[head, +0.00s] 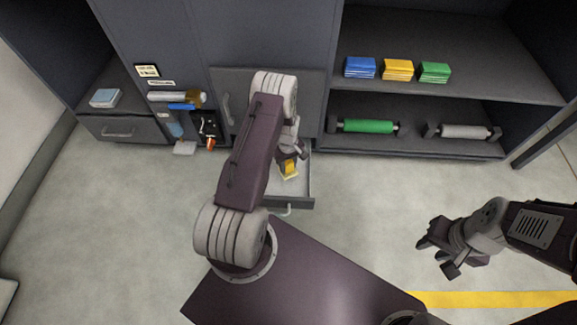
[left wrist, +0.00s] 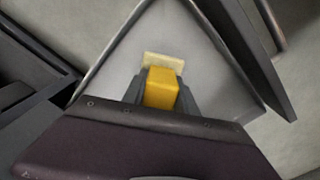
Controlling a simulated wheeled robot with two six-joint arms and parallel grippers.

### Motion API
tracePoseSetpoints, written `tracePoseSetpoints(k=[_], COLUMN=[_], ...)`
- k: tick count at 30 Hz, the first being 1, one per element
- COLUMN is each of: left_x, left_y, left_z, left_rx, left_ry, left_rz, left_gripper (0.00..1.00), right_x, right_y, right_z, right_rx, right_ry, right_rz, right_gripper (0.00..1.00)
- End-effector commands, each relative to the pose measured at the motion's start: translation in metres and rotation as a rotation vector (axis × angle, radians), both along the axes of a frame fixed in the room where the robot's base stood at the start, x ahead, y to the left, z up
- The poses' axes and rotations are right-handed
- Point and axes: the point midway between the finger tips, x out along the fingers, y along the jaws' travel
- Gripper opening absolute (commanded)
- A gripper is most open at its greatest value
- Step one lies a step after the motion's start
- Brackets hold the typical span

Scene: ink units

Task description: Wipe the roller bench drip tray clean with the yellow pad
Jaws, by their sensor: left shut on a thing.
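The yellow pad (head: 289,169) has a yellow block grip and a paler flat face. My left gripper (head: 289,154) is shut on it; in the left wrist view the block (left wrist: 161,90) sits between the two dark fingers, with the pale face (left wrist: 164,62) beyond them. The pad is over the inside of the pulled-out grey drip tray (head: 303,182), low toward its floor; I cannot tell whether it touches. The bare tray floor (left wrist: 205,72) also shows in the left wrist view; no clear stain is visible. My arm hides part of the tray. My right gripper (head: 440,258) is open and empty, above the floor.
A shelf unit on the right holds blue (head: 360,67), yellow (head: 397,70) and green (head: 434,72) stacks above a green roller (head: 368,126) and a grey roller (head: 466,131). A closed drawer (head: 122,130) is at left.

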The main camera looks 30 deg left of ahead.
Motion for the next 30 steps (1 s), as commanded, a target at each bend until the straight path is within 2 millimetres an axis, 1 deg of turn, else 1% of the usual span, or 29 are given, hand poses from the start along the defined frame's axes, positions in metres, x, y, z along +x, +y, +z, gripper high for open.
tracePoseSetpoints(k=[1, 13, 16, 26, 29, 30], left_x=[0.000, 0.000, 0.000, 0.000, -0.005, -0.011], left_y=[0.001, 0.003, 0.003, 0.003, 0.002, 0.000], left_z=[0.009, 0.043, 0.045, 0.044, 0.044, 0.044], left_rx=[0.000, 0.000, 0.000, 0.000, 0.000, -0.001], left_ry=[0.000, 0.000, 0.000, 0.000, 0.000, 0.003], left_rz=[0.000, -0.006, -0.007, -0.015, -0.077, -0.116], left_gripper=[0.00, 0.00, 0.00, 0.00, 0.00, 0.00], right_x=[0.000, 0.000, 0.000, 0.000, 0.000, 0.000], right_y=[0.000, 0.000, 0.000, 0.000, 0.000, 0.000], right_z=[0.009, 0.038, 0.040, 0.039, 0.039, 0.039], right_rx=[0.000, 0.000, 0.000, 0.000, 0.000, 0.000], right_ry=[0.000, 0.000, 0.000, 0.000, 0.000, 0.000], right_rz=[0.000, 0.000, 0.000, 0.000, 0.000, 0.000], right_gripper=[0.34, 0.34, 0.34, 0.34, 0.34, 0.34])
